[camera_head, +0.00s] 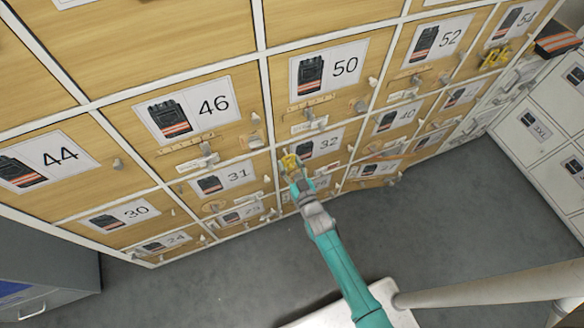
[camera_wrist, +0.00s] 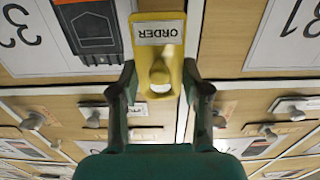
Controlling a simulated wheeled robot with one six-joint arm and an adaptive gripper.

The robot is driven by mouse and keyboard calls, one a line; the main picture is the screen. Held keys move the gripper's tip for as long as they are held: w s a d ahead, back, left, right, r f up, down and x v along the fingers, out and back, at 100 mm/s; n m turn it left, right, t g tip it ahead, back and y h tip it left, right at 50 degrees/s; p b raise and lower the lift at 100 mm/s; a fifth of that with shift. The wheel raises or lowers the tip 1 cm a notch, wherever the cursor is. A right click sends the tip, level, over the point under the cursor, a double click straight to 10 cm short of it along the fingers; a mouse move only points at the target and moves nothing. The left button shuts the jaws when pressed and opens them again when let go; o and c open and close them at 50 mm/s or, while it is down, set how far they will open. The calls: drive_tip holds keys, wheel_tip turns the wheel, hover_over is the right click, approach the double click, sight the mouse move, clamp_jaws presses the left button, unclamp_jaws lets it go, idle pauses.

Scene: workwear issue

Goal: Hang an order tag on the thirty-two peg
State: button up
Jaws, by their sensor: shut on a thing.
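My gripper (camera_head: 296,168) is shut on a yellow order tag (camera_head: 290,162), in front of the cabinet near the door labelled 32 (camera_head: 321,145). In the wrist view the tag (camera_wrist: 158,64) is between the fingertips (camera_wrist: 160,88). Its white ORDER label is upside down and faces the camera. A pale round shape shows at the opening in the tag; I cannot tell whether it is a peg. The 32 picture card (camera_wrist: 92,30) lies left of the tag and the 31 card (camera_wrist: 285,35) right. I cannot make out the thirty-two peg clearly or whether the tag touches it.
Pegs, knobs and handles stick out around the doors, including those below 46 (camera_head: 203,156) and 50 (camera_head: 313,117). More yellow pieces (camera_head: 495,57) show at the upper right near 54. White lockers (camera_head: 540,125) stand at the right. The grey floor (camera_head: 235,280) in front is largely clear.

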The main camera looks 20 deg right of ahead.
drive_tip(key=shift+w, duration=0.7)
drive_tip(key=shift+w+f, duration=0.4)
drive_tip(key=shift+w, duration=0.25)
drive_tip(key=o, duration=0.9)
drive_tip(key=s, duration=1.2)
drive_tip(key=shift+s+f, duration=0.1)
